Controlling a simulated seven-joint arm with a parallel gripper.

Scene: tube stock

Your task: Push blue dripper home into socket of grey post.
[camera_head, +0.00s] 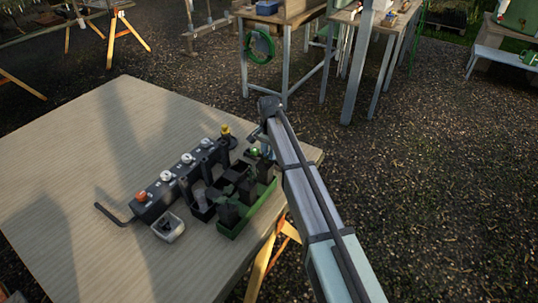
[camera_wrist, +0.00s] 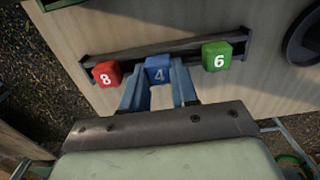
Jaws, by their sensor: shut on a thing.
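In the wrist view a red block marked 8 (camera_wrist: 106,74) and a green block marked 6 (camera_wrist: 216,56) flank the fingers along a dark rail (camera_wrist: 185,45). In the head view a green tray (camera_head: 246,217) and a pale cup (camera_head: 168,228) stand nearby. The table's left part (camera_head: 90,150) is clear.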

